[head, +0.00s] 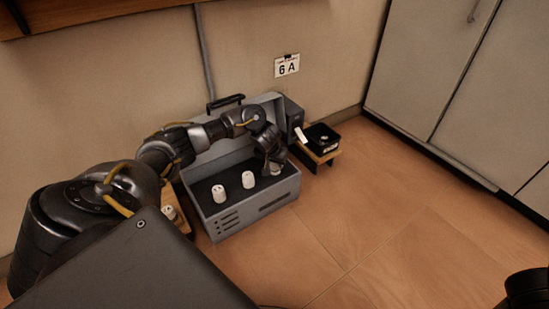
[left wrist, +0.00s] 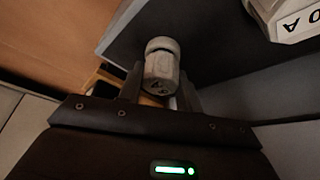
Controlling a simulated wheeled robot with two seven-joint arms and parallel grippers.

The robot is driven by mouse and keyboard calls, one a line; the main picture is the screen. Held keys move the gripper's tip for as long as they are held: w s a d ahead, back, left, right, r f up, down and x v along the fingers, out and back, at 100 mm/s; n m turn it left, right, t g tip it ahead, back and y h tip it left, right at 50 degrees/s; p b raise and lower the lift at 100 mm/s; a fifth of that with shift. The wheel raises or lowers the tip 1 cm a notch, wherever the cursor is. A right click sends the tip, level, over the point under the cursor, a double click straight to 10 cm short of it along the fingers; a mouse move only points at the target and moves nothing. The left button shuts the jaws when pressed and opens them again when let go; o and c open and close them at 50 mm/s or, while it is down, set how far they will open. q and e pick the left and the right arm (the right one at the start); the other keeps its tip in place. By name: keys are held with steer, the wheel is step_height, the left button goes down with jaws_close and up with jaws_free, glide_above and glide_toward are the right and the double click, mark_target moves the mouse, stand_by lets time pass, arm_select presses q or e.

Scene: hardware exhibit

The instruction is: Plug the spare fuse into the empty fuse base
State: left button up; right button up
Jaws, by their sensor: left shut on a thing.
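My left gripper (head: 273,162) reaches over the right end of the grey fuse box. Two white fuses, a left one (head: 219,193) and a middle one (head: 248,180), stand upright in the panel. Part of a white fuse (left wrist: 292,18) shows at the wrist view's upper right. The empty base is not visible.
The box's grey lid (head: 215,145) stands open behind, against the wall. A small wooden stand (head: 317,155) at the right carries a black box (head: 322,138). Another white piece (head: 168,212) lies at the left.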

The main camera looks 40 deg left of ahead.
arm_select(q)
steer(key=shift+f, duration=0.2)
stand_by(0.4)
steer(key=o, duration=1.5)
